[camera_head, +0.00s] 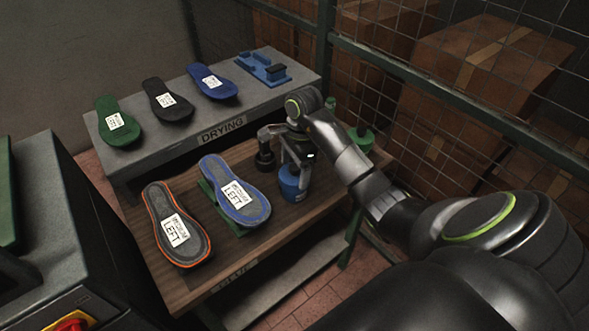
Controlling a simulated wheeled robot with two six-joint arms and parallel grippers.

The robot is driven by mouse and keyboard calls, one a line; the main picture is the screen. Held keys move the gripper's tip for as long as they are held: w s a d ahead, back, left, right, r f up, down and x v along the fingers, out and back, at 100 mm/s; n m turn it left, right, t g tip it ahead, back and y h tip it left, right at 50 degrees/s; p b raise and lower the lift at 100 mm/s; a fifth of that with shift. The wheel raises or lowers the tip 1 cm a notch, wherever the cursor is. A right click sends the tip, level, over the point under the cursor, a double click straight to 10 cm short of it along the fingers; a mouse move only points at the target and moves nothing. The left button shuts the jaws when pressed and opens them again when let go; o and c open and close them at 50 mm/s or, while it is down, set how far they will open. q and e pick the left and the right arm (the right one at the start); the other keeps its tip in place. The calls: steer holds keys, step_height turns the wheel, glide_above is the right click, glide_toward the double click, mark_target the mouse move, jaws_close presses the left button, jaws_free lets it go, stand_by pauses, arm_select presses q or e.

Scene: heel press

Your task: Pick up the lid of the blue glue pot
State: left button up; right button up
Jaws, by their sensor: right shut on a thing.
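The blue glue pot (292,184) stands on the wooden table, near its back right part. My right gripper (287,157) reaches down over the top of the pot from the right. It is shut on the pot's lid, which is mostly hidden by the fingers. I cannot tell whether the lid is still touching the pot. My left gripper is not in view.
A green pot (361,140) stands right of my right wrist. Two insoles lie at the front: orange-edged (176,225) and blue-edged (235,190), the latter on a green stand. A grey drying shelf (187,122) holds several insoles and a blue rack (262,70). A wire fence bounds the right.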

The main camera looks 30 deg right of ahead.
mark_target(295, 166)
step_height(295, 166, up, 9)
steer(key=p, duration=0.8)
steer(key=shift+r, duration=0.1)
